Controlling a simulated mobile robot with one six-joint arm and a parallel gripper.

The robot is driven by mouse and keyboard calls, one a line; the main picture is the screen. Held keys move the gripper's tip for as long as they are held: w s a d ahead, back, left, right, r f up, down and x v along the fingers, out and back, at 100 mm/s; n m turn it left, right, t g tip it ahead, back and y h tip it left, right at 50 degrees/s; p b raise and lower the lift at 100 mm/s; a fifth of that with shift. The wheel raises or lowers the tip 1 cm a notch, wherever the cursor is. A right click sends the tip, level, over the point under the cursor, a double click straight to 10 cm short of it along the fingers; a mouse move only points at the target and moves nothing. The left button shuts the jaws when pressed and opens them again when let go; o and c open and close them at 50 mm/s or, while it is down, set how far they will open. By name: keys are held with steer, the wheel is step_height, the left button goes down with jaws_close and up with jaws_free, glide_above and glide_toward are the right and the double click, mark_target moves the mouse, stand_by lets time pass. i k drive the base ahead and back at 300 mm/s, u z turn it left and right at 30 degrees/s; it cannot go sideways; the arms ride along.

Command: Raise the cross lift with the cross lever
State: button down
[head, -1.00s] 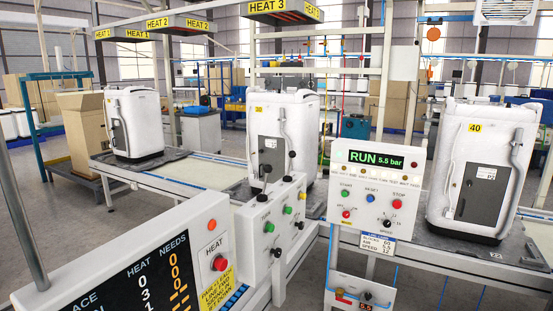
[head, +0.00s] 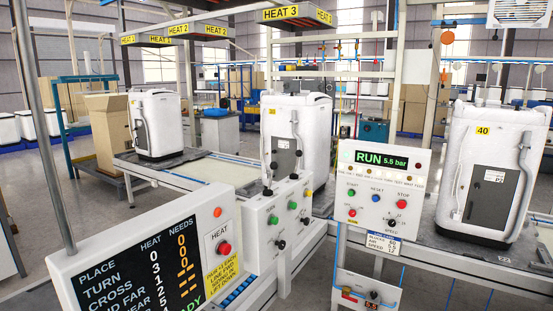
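A white control box (head: 279,238) stands in the middle foreground, with black-knobbed levers (head: 267,191) on top and green and black knobs on its face. Its small labels are too blurred to tell which lever is the cross lever. A black display (head: 137,272) at lower left lists rows including TURN and CROSS under PLACE, HEAT and NEEDS. I cannot pick out the cross lift or its height. My gripper is not in view.
A panel reading RUN 5.5 bar (head: 380,195) stands right of the control box. White-wrapped units stand on the line at left (head: 157,123), centre (head: 296,125) and right, the right one marked 40 (head: 492,170). A red button marked HEAT (head: 224,249) sits beside the display.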

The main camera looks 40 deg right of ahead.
mark_target(298, 153)
steer(key=u, duration=0.2)
steer(key=k, duration=0.55)
steer(key=z, duration=1.75)
steer(key=i, duration=0.3)
steer(key=u, duration=0.25)
